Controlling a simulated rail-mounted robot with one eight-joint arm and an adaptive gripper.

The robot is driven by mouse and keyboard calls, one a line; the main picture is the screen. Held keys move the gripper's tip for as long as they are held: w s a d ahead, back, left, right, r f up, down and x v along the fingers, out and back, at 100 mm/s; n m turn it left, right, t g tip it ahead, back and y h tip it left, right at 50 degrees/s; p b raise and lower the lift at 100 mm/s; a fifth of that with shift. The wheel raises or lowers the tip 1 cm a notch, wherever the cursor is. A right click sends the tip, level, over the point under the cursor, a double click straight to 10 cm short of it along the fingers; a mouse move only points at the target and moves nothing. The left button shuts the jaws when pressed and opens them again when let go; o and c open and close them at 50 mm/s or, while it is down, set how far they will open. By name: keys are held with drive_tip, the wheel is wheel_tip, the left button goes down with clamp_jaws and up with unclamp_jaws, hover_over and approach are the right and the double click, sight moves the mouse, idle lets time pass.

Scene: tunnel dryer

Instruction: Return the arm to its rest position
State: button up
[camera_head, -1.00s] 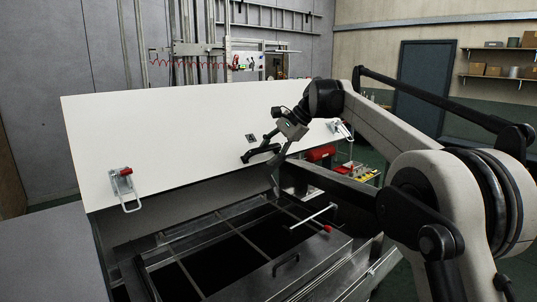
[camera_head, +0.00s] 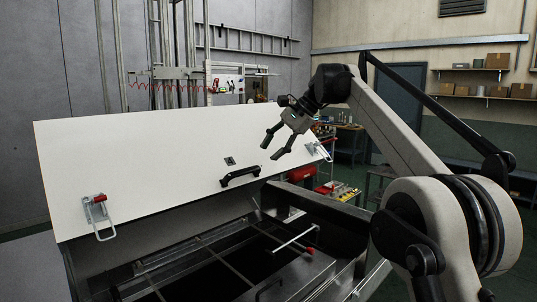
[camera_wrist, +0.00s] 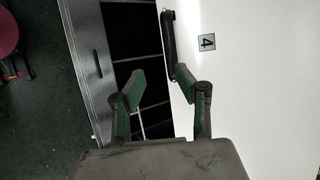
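My gripper (camera_head: 275,147) is in the air in front of the raised white lid, up and to the right of the lid's black handle (camera_head: 240,177) in the head view. Its two fingers are spread apart with nothing between them. In the wrist view the open fingers (camera_wrist: 158,82) show with the dark dryer opening beyond them, and the black handle (camera_wrist: 168,35) lies past the fingertips, apart from them. My arm is bent, reaching in from the right side of the head view.
The white lid (camera_head: 130,160) stands open, with latches at both ends, above the dryer's gridded opening (camera_head: 215,262). A red-tipped rod (camera_head: 296,238) crosses the opening's right side. A bench with a red box (camera_head: 302,173) stands behind. Shelves with boxes (camera_head: 480,90) hang at the right.

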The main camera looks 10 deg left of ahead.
drive_tip(key=s+d+f+n+t+h+b, duration=0.1)
drive_tip(key=s+d+f+t+h+b, duration=0.2)
drive_tip(key=s+d, duration=0.7)
drive_tip(key=s+d+f+n+t+h+b, duration=0.1)
drive_tip(key=s+d+f+t+b, duration=0.15)
drive_tip(key=s+d+f, duration=0.7)
drive_tip(key=s+d+f+n+t+h+b, duration=0.1)
drive_tip(key=s+d+f+b, duration=0.2)
drive_tip(key=s+d+f, duration=0.6)
drive_tip(key=s+d+f+n+t+h+b, duration=0.1)
drive_tip(key=s+d+f+n+h+b, duration=0.1)
drive_tip(key=s+d+f, duration=0.8)
drive_tip(key=s+f+b, duration=0.1)
drive_tip(key=s+f, duration=0.2)
drive_tip(key=f, duration=0.1)
drive_tip(key=shift+s+f+h, duration=0.15)
drive_tip(key=shift+f+h, duration=0.1)
drive_tip(key=shift+h, duration=0.05)
drive_tip(key=shift+o, duration=0.3)
drive_tip(key=shift+d+t, duration=0.1)
drive_tip(key=shift+t, duration=0.15)
